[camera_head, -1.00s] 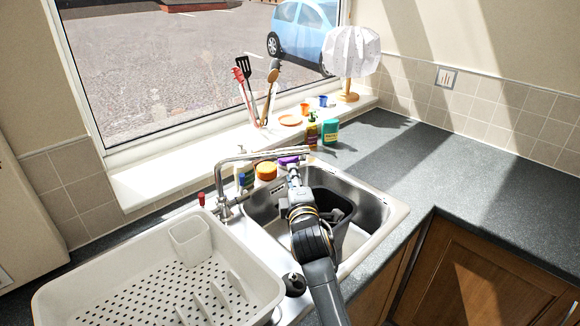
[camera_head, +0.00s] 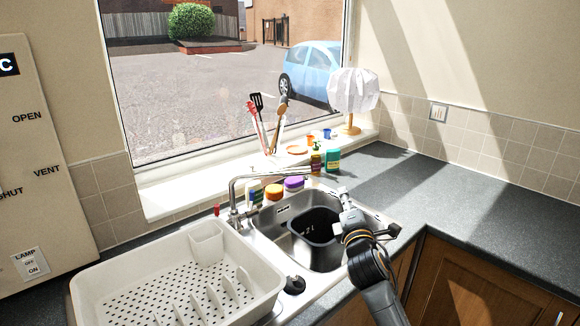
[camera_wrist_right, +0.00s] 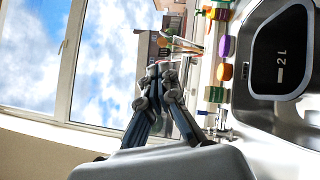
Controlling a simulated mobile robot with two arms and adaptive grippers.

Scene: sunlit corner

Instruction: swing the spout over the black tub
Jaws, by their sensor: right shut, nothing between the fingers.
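The silver tap spout (camera_head: 280,174) runs from its post at the sink's left rear corner toward the right, along the back of the sink. In the picture its end lies behind and above the black tub (camera_head: 322,257); I cannot tell if it is over the tub. The tub, marked 2L, sits in the sink and also shows in the right wrist view (camera_wrist_right: 258,62). My right gripper (camera_head: 343,191) is shut and empty, just right of the spout's end in the head view. Its closed fingers (camera_wrist_right: 162,72) also show in the wrist view. My left gripper is not in view.
A white dish rack (camera_head: 150,296) stands left of the sink. Utensils and a lamp (camera_head: 354,92) are on the sill. The right counter (camera_head: 450,200) is clear.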

